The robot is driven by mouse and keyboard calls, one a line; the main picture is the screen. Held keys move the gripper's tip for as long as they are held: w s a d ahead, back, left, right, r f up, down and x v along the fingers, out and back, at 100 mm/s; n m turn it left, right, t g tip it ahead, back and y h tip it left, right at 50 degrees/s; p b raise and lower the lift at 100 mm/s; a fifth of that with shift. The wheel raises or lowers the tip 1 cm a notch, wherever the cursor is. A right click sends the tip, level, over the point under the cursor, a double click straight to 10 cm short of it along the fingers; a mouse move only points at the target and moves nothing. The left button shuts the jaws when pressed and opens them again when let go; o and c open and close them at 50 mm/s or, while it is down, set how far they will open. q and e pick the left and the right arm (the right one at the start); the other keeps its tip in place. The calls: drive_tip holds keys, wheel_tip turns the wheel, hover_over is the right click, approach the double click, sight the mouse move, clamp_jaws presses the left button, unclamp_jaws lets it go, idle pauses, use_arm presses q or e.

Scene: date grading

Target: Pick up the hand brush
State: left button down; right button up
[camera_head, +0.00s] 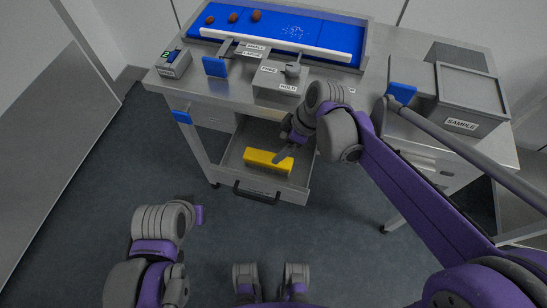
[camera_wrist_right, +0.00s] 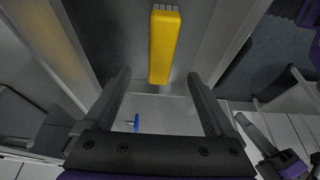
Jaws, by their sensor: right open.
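The yellow hand brush (camera_head: 267,161) lies in the open drawer (camera_head: 235,150) at the front of the steel bench. In the right wrist view the brush (camera_wrist_right: 164,48) shows as a long yellow block with a grey end at the top. My right gripper (camera_head: 286,152) is over the drawer, close to the brush, pointing down at it. In the wrist view its two fingers (camera_wrist_right: 160,76) are apart, with the brush lined up between and beyond the tips. Nothing is held. The gap in height is hard to judge. My left arm is folded at the lower left, and its fingers do not show.
The drawer's dark handle (camera_head: 257,193) faces me. On the bench stand a blue belt (camera_head: 275,30), a grey box with a knob (camera_head: 280,86), a small meter (camera_head: 174,63) and a SAMPLE bin (camera_head: 468,107). The floor before the drawer is clear.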

sight(268, 157)
drive_tip(key=b+x, duration=0.1)
drive_tip(key=x, duration=0.8)
drive_tip(key=shift+a+f, duration=0.25)
drive_tip(key=shift+f, duration=0.05)
clamp_jaws()
